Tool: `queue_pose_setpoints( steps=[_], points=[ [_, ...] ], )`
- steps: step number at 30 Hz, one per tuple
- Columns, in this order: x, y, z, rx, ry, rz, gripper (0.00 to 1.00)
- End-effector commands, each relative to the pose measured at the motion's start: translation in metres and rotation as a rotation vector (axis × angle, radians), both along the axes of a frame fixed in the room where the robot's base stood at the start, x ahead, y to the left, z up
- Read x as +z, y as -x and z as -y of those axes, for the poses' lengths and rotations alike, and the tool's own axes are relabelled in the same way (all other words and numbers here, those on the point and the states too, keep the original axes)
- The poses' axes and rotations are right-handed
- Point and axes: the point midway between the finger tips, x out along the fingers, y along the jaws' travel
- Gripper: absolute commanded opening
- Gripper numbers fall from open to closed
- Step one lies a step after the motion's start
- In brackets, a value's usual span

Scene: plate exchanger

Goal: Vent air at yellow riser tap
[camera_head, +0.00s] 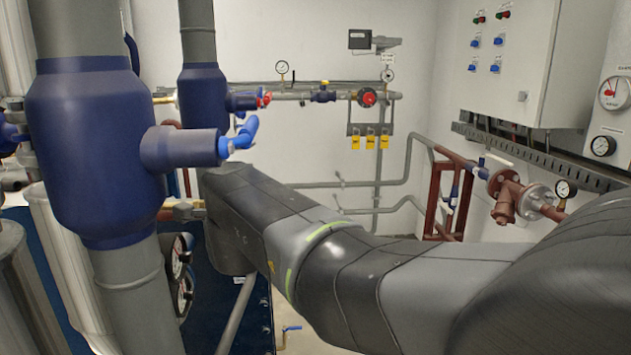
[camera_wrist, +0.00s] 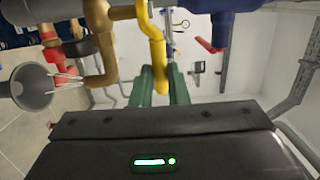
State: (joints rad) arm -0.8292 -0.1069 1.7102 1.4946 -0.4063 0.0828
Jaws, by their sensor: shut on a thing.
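The yellow tap handle (camera_wrist: 156,52) is in the wrist view, bent, with its free end pointing down between my fingers. It joins brass pipework (camera_wrist: 97,50) with an elbow on its left. My gripper (camera_wrist: 161,74) has two green fingers, one on each side of the handle's end, and is shut on it. In the head view my arm crosses the middle and hides my gripper and the yellow handle.
A grey funnel (camera_wrist: 30,86) is below left of the brass elbow. A red lever (camera_wrist: 210,45) is to the right. In the head view, a thick blue-clad riser (camera_head: 92,150) with a blue lever valve (camera_head: 240,138) stands left of my arm, and a white cabinet (camera_head: 528,60) hangs right.

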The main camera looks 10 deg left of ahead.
Motion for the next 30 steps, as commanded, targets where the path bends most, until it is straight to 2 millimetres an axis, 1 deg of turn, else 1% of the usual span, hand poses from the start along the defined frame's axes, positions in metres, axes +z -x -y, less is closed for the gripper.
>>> queue_pose_setpoints(
  steps=[1,2,3,5,13,17,24,30],
  points=[
    [0.000,0.000,0.000,0.001,0.000,-0.001,0.00],
    [0.000,0.000,0.000,0.001,0.000,-0.001,0.18],
    [0.000,0.000,0.000,0.001,0.000,-0.001,0.26],
    [0.000,0.000,0.000,0.001,0.000,-0.001,0.36],
    [0.000,0.000,0.000,0.001,0.000,0.000,0.36],
    [0.001,0.007,0.003,0.001,-0.001,0.001,0.36],
    [0.001,0.038,0.017,0.004,-0.002,0.001,0.36],
    [0.001,0.060,0.026,0.003,-0.002,0.001,0.36]
  ],
)
